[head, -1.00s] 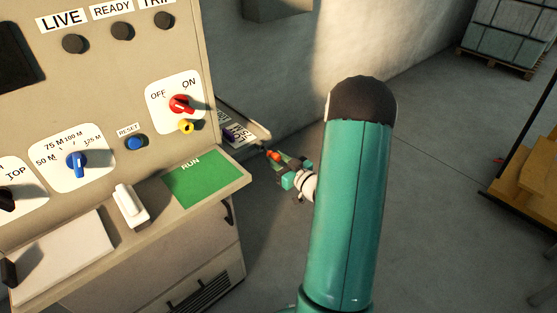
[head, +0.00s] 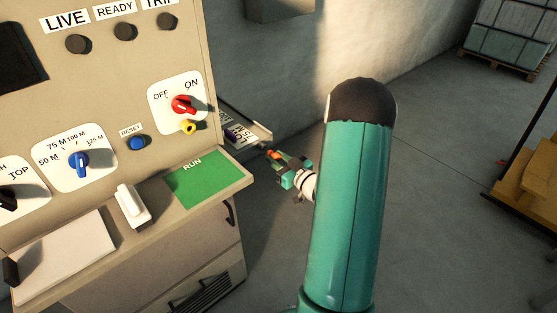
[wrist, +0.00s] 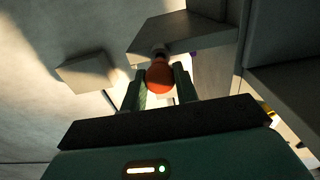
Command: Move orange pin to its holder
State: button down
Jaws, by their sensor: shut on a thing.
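The orange pin (wrist: 160,77) is between the two fingers of my gripper (wrist: 160,88) in the wrist view, with its rounded orange end showing. My gripper is shut on it. In the head view the orange pin (head: 275,155) shows as a small orange spot at the tip of my gripper (head: 281,159). It is beside a small side shelf (head: 262,137) at the cabinet's right side. The shelf bears a partly hidden label and a dark purple item (head: 229,134). I cannot tell whether the pin touches the shelf, and I cannot make out the holder.
The control cabinet (head: 110,85) stands at the left, with a red switch (head: 183,104), a yellow part (head: 188,127) and a blue dial (head: 79,160). Its ledge carries a green RUN plate (head: 208,176) and a white lever (head: 131,205). Open floor (head: 420,200) lies to the right.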

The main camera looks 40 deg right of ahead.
jog(key=shift+w, duration=1.3)
dwell(0.6)
jog(key=c, duration=1)
grip_release()
jog(key=s, duration=1.3)
jog(key=shift+s+d, duration=0.15)
jog(key=shift+s, duration=0.25)
